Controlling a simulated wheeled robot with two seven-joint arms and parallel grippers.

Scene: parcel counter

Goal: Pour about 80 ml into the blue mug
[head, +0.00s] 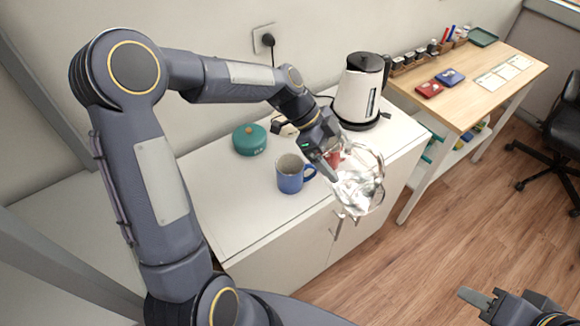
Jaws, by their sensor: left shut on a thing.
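The blue mug (291,181) stands upright on the white counter, its handle toward the right and its inside pale. My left gripper (335,168) is shut on a clear glass jug (360,187), to the right of the mug and near the counter's front edge. The jug looks raised and tilted, apart from the mug. Its clear walls hide how much liquid it holds, and no stream shows. My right gripper (508,300) is at the bottom right, empty, with its fingers apart, over the floor.
A white and black kettle (357,92) stands behind the jug on the white counter (233,205). A green lidded pot (249,139) sits behind the mug. A wooden table (480,75) with red and blue items stands at the right. The counter left of the mug is clear.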

